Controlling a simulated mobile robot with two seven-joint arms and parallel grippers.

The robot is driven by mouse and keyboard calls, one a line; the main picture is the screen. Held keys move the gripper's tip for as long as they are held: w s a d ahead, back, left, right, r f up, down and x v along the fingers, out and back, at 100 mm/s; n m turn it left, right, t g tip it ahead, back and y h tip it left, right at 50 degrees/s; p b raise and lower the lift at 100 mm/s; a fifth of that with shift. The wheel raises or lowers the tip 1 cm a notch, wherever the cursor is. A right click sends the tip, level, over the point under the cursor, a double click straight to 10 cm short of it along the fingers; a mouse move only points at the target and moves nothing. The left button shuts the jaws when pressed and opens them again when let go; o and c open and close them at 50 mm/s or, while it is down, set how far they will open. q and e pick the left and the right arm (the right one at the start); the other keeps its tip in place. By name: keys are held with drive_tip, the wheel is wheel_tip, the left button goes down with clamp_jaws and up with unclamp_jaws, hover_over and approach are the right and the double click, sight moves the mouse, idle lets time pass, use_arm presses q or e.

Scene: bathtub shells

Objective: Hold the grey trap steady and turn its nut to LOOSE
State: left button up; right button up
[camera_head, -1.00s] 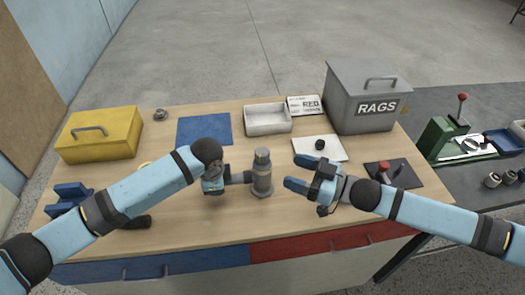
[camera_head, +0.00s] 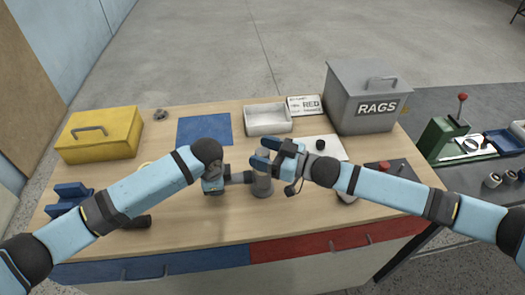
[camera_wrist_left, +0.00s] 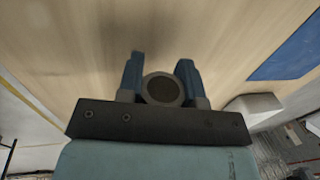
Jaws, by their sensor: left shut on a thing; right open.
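The grey trap (camera_head: 262,187) stands upright near the middle of the bench, with a side pipe (camera_head: 239,177) pointing left. My left gripper (camera_head: 224,178) is shut on that side pipe. In the left wrist view, its blue fingers (camera_wrist_left: 160,66) flank a round grey end with a dark centre (camera_wrist_left: 163,89). My right gripper (camera_head: 264,152) is open, with its blue fingers at the trap's top. These fingers hide the top, so the nut and any marking on it cannot be made out. I cannot tell whether they touch it.
A blue mat (camera_head: 204,129), a white tray (camera_head: 268,120) and a sign card (camera_head: 304,105) lie behind the trap. A yellow toolbox (camera_head: 100,140) stands at left, a grey RAGS bin (camera_head: 368,105) at back right. A dark plate (camera_head: 400,171) lies under my right arm.

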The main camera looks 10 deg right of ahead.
drive_tip(key=shift+w+a, duration=0.1)
drive_tip(key=shift+a, duration=0.05)
drive_tip(key=shift+c, duration=0.2)
drive_tip(key=c, duration=0.9)
